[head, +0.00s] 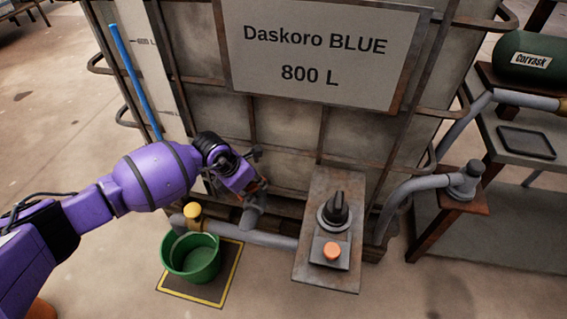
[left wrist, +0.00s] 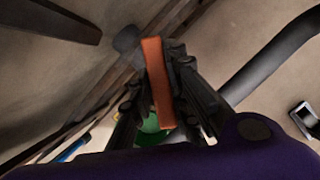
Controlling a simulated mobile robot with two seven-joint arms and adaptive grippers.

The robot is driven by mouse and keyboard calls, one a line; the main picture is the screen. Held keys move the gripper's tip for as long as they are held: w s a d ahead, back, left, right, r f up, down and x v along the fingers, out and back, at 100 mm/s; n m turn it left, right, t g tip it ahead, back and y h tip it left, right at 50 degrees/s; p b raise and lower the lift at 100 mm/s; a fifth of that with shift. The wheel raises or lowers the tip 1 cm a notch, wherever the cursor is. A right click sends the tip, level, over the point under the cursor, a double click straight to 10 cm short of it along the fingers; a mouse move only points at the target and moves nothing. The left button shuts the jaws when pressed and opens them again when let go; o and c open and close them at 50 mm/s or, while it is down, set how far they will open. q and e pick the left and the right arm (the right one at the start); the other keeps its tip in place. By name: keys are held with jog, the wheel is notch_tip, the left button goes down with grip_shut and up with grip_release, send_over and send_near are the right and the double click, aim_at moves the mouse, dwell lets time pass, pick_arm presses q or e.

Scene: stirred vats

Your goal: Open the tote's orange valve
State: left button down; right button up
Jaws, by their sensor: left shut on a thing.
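The tote (head: 275,125) is a large pale tank in a rusty cage, with a sign reading "Daskoro BLUE 800 L". Its orange valve handle (left wrist: 157,80) shows in the left wrist view as a long flat bar between the dark fingers. My left gripper (head: 258,182) is at the lower front of the tote, and it also shows in the left wrist view (left wrist: 165,95). It is shut on the orange handle. In the head view my purple arm and gripper hide most of the valve. My right gripper is not in view.
A green bucket (head: 191,258) stands on a yellow-edged mat below a yellow-capped pipe outlet (head: 192,211). A rusty panel with a black knob (head: 337,208) and an orange button (head: 332,251) stands to the right. Grey pipes and a bench (head: 530,172) are further right.

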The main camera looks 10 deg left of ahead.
pick_arm(q)
jog(key=n+y+p, duration=0.1)
jog(key=n+p, duration=0.2)
jog(key=p, duration=0.1)
jog(key=shift+r+n, duration=0.15)
jog(key=shift+n, duration=0.15)
jog(key=shift+n+t+y+p, duration=0.3)
jog(key=shift+n+y+p, duration=0.3)
jog(key=shift+n+p, duration=0.3)
jog(key=shift+s+f+n+p, duration=0.1)
jog(key=shift+f+n+p, duration=0.1)
jog(key=shift+n+p, duration=0.3)
jog(key=shift+f+n+y, duration=0.1)
jog(key=shift+n+y, duration=0.2)
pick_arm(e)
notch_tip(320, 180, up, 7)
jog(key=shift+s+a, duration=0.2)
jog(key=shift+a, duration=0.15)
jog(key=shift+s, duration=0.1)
pick_arm(q)
jog(key=c, duration=1.7)
grip_release()
jog(key=shift+o, duration=0.2)
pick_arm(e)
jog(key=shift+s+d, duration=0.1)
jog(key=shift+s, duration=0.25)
